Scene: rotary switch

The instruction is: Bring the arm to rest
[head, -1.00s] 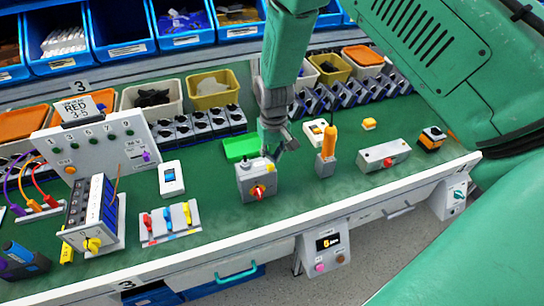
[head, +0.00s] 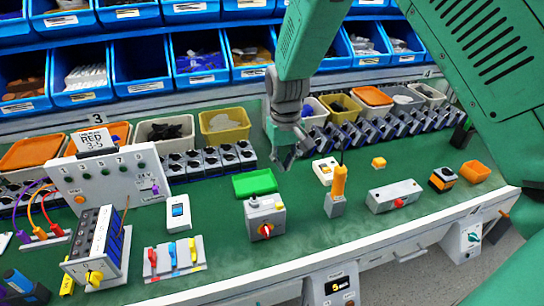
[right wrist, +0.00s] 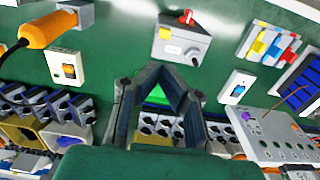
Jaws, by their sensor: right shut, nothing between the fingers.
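The rotary switch (head: 265,216) is a grey box with a red knob on its front, standing on the green bench top near the front edge. In the right wrist view the switch (right wrist: 182,45) is at the top, beyond my fingers, with its red knob pointing away. My right gripper (head: 284,163) hangs over the bench behind the switch and apart from it. In the right wrist view my right gripper (right wrist: 168,70) has its fingertips together with nothing between them. The knob's exact angle is too small to tell. My left gripper is not in view.
A green tray (head: 255,183) lies behind the switch. An orange-handled device (head: 338,190) and a grey box with a red button (head: 394,196) stand to the right. A lever panel (head: 174,257) and a socket panel (head: 112,175) are left. Blue bins (head: 137,65) line the back.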

